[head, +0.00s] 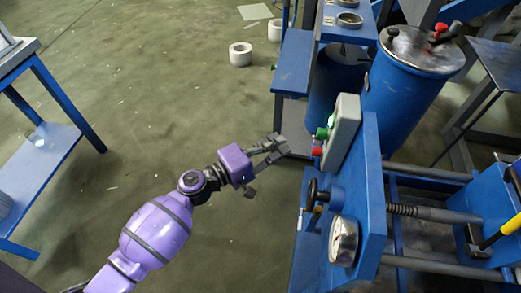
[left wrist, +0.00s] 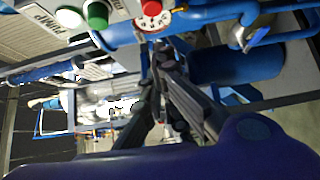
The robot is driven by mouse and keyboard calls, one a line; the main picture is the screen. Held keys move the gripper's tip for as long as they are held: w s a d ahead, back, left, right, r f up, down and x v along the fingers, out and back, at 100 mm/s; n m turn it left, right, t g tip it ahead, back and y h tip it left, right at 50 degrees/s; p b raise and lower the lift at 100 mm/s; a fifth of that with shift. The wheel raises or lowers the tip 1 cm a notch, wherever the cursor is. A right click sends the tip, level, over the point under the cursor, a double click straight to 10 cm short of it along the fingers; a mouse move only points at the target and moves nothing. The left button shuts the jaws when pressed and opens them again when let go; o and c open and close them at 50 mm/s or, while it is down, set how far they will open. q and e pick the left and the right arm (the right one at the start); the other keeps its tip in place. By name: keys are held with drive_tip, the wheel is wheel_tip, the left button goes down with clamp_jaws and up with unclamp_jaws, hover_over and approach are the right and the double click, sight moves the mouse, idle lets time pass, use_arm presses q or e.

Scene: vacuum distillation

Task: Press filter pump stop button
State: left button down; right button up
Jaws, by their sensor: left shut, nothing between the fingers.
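A pale control box (head: 343,130) is mounted on the blue frame in the head view. A green button (head: 322,133) and a red button (head: 317,151) below it stick out from its left face. In the left wrist view, the green button (left wrist: 96,14) and the red button (left wrist: 151,7) show at the top edge, beside a label reading PUMP. My left gripper (head: 284,147) is shut and empty, a short way left of the red button and apart from it. Its closed fingertips (left wrist: 160,48) show below the red button in the left wrist view. My right gripper is out of view.
A pressure gauge (head: 344,241) and a black knob (head: 313,190) are on the blue frame below the box. A blue tank (head: 404,85) stands behind. A blue table (head: 45,160) is at the left. The floor between is mostly open.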

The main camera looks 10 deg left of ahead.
sight(318, 152)
use_arm(q)
drive_tip(key=shift+w+d+p, duration=0.2)
drive_tip(key=shift+d+p, duration=0.05)
drive_tip(key=shift+d, duration=0.95)
drive_tip(key=shift+w+d+p, duration=0.2)
drive_tip(key=shift+d, duration=0.95)
